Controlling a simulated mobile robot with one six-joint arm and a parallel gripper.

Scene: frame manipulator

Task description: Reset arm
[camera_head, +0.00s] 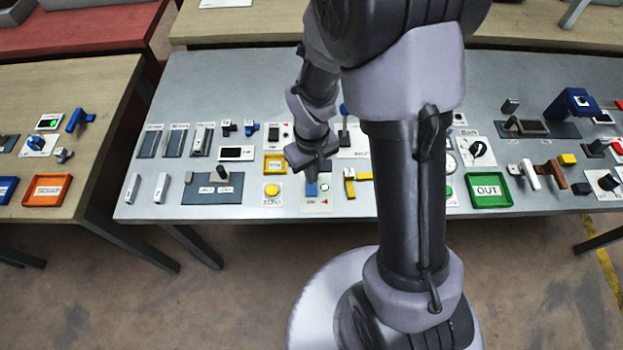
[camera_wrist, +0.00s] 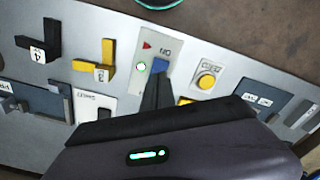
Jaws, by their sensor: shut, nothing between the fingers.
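My arm reaches over the grey metal table (camera_head: 150,140). My gripper (camera_head: 312,176) points down, with its fingers shut and empty. Its tips are just over or beside a blue piece (camera_head: 311,188) on a small white panel (camera_head: 318,208); I cannot tell whether they touch. In the wrist view the shut fingers (camera_wrist: 157,82) hide part of the blue piece (camera_wrist: 160,66). Beside it on the panel are a lit green round light (camera_wrist: 141,67) and a red triangle (camera_wrist: 147,46).
A yellow button (camera_head: 271,190) and yellow handle (camera_head: 350,184) flank the panel. A green OUT tray (camera_head: 488,190) lies to the right. A wooden table (camera_head: 100,85) with an orange tray (camera_head: 47,188) stands left. Several switches and handles crowd the table; my arm hides its middle.

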